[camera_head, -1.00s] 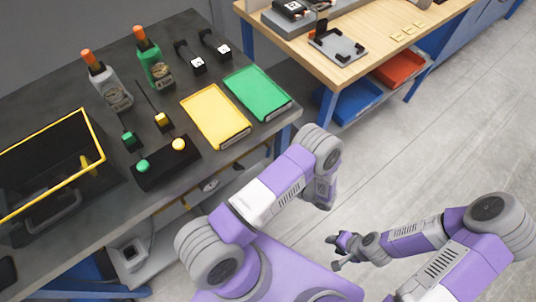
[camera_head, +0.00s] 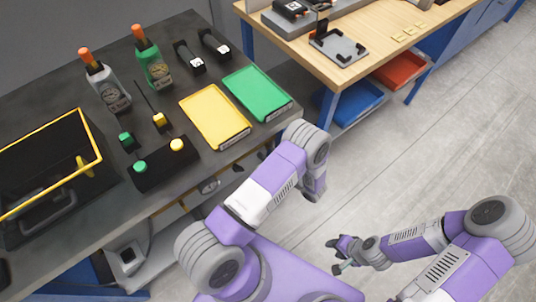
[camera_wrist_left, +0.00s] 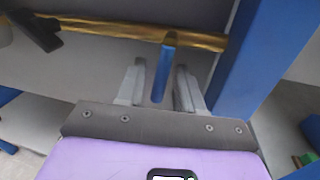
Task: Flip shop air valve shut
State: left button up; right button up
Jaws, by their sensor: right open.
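In the left wrist view, a blue valve lever (camera_wrist_left: 163,68) stands upright in the picture across a brass pipe (camera_wrist_left: 105,27). My left gripper (camera_wrist_left: 160,85) has one finger on each side of the lever, with a visible gap to each, so it looks open around it. In the head view my left gripper is hidden; its arm bends down beside the table's front edge. My right gripper (camera_head: 337,256) is open and empty over the floor, far from the valve. The valve body is not clear.
A blue table leg (camera_wrist_left: 252,55) stands close right of the lever. Above, the dark workbench (camera_head: 75,225) holds a yellow tray (camera_head: 214,116), a green tray (camera_head: 256,92) and a black bin with a yellow rim (camera_head: 45,195). The floor at right is clear.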

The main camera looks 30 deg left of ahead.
pick_arm(q)
jog(key=shift+c, duration=0.3)
grip_shut()
jog(key=shift+w+d+n, duration=0.1)
jog(key=shift+w+n, duration=0.15)
jog(key=shift+n, duration=0.45)
jog(key=shift+o, duration=0.3)
grip_release()
jog(key=s+d, duration=0.1)
jog(key=d, duration=0.6)
jog(key=shift+s+d+p, duration=0.25)
jog(key=shift+p, duration=0.15)
